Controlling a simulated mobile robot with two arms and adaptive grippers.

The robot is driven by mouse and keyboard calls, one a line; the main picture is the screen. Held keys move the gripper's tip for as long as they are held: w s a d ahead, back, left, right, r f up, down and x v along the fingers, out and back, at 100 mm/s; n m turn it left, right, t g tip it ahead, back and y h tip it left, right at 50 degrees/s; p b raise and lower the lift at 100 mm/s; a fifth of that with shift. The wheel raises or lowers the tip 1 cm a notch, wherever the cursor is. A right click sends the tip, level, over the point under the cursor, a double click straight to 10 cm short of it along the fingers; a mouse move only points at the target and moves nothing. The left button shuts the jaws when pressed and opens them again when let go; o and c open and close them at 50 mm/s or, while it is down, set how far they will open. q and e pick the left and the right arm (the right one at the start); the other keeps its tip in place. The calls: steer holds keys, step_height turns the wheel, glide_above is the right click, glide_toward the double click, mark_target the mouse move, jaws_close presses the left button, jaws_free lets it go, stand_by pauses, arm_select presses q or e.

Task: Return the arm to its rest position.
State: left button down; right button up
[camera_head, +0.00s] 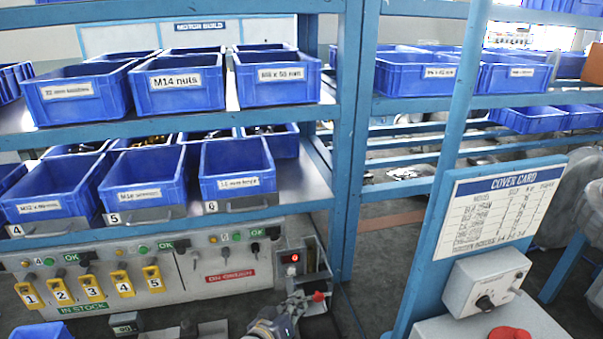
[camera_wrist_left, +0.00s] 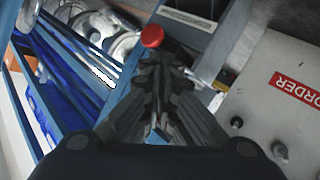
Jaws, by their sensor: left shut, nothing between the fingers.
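My left gripper (camera_head: 297,303) shows small at the bottom centre of the head view, in front of the lower right end of the rack. It also shows in the left wrist view (camera_wrist_left: 157,68), where its dark fingers are shut together with nothing between them. A red knob (camera_head: 318,296) is close beside the fingertips in the head view. In the left wrist view the red knob (camera_wrist_left: 152,36) appears just beyond the fingertips; I cannot tell whether they touch it. My right gripper is not in view.
A grey panel (camera_head: 205,287) with yellow number tags and a red ON ORDER label (camera_head: 231,276) lies left of the gripper. Blue bins (camera_head: 236,184) fill the shelves above. A blue post (camera_head: 435,190) with a cover card board (camera_head: 498,208) stands at right.

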arm_select(q)
steer(key=s+a+f+m+g+y, duration=0.1)
steer(key=s+a+g+y, duration=0.15)
steer(key=s+a, duration=0.65)
steer(key=s+a+f+g+y, duration=0.1)
steer(key=s+a+g+y, duration=0.2)
steer(key=s, duration=1.2)
steer(key=s+a+f+m+g+y, duration=0.1)
steer(key=s+a+g, duration=0.3)
steer(key=s+a, duration=0.55)
steer(key=s+d+f+b, duration=0.2)
steer(key=f, duration=1.2)
steer(key=s+d+f+b, duration=0.1)
steer(key=f+b, duration=0.1)
steer(key=f, duration=1.2)
steer(key=s+a+f+g+b, duration=0.2)
steer(key=s+f+b, duration=0.1)
steer(key=s+f, duration=1.4)
step_height(320, 180, down, 4)
steer(key=shift+s+a+r, duration=0.15)
steer(key=shift+s+a, duration=0.1)
steer(key=shift+a, duration=0.15)
steer(key=shift+y, duration=0.25)
